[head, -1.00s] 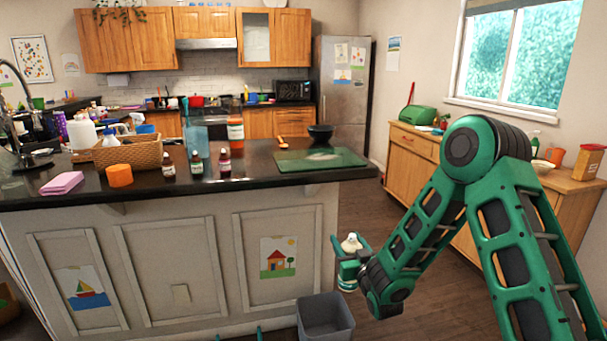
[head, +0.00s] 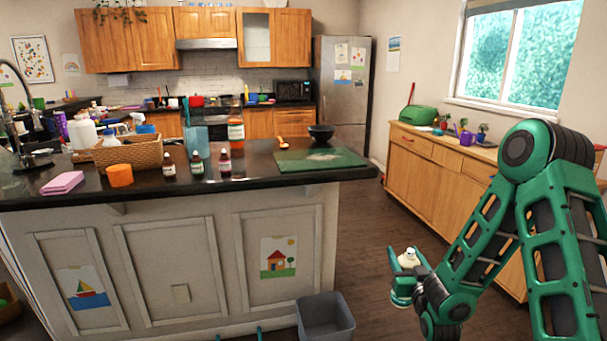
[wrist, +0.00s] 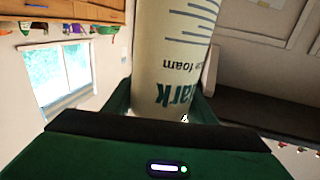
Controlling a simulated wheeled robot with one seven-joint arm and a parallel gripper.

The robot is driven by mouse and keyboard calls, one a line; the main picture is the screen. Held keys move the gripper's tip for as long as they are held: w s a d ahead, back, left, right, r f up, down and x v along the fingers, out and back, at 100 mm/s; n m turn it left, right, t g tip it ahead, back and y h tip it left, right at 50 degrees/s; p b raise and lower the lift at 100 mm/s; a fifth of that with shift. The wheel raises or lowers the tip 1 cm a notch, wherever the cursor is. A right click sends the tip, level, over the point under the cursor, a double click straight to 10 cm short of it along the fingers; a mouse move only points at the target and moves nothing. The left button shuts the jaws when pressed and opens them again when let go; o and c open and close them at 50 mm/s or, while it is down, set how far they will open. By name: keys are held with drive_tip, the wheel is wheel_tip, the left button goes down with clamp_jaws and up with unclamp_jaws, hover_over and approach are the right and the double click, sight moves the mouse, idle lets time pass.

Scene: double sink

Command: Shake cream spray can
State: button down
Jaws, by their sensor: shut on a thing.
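My gripper (head: 405,277) is at the lower right in the head view, to the right of the island and above the floor. It is shut on a spray can (head: 408,258), whose pale top sticks up between the fingers, with its lower part mostly hidden. In the wrist view the can (wrist: 175,55) is a large pale cylinder between the green fingers, with dark green lettering that includes the word "foam". The lettering appears upside down in that view.
A grey bin (head: 326,318) stands on the floor by the island's right end. The dark island counter (head: 250,168) holds bottles, a wicker basket (head: 128,155) and a green cutting board (head: 319,160). A wooden sideboard (head: 440,178) stands at the right. Floor between is clear.

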wheel_tip(320, 180, up, 4)
wheel_tip(320, 180, down, 13)
idle(4.8)
drive_tip(key=shift+r, duration=0.1)
